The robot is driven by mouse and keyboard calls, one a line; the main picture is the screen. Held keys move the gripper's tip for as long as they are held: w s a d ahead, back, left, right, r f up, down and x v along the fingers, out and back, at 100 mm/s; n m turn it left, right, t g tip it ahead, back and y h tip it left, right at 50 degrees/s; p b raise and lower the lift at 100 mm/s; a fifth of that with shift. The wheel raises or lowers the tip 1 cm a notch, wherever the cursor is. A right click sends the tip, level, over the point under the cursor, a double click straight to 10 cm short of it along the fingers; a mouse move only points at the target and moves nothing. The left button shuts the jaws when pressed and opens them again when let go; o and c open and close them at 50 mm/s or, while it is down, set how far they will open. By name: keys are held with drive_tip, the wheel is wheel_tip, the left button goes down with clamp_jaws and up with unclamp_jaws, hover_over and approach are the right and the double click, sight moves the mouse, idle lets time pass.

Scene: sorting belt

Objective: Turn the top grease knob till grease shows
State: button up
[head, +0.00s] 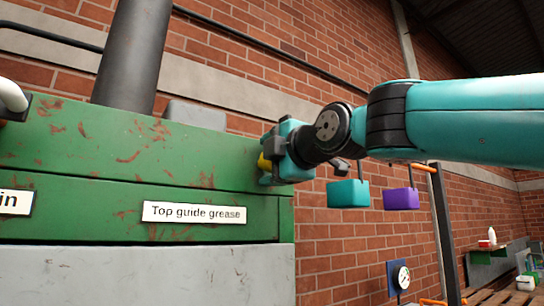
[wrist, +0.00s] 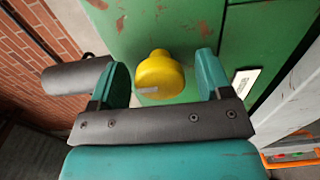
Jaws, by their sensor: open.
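The top grease knob (wrist: 160,75) is yellow with a grey mark on its face. In the wrist view it sits on the green machine panel, between the two teal fingers of my gripper (wrist: 163,82). The fingers stand apart on either side, with a gap visible to each. In the head view my gripper (head: 272,160) is at the right end of the green machine (head: 110,145), and a bit of the yellow knob (head: 264,162) shows beside it. The label "Top guide grease" (head: 194,212) is on the machine's front. I see no grease around the knob; its base is partly hidden.
A dark pipe (head: 135,55) rises behind the machine. A teal block (head: 348,193) and a purple block (head: 401,198) hang below my arm. A gauge (head: 402,277) stands lower right. A brick wall (head: 340,245) is behind.

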drive_tip(key=c, duration=0.9)
drive_tip(key=shift+f+m, duration=0.1)
drive_tip(key=shift+m, duration=0.3)
drive_tip(key=m+b, duration=0.1)
drive_tip(key=m, duration=0.1)
drive_tip(key=shift+m, duration=0.3)
drive_tip(key=m+b, duration=0.2)
drive_tip(key=m, duration=0.3)
drive_tip(key=shift+m, duration=0.3)
drive_tip(key=m, duration=0.4)
drive_tip(key=shift+b, duration=0.3)
drive_tip(key=shift+m, duration=2.2)
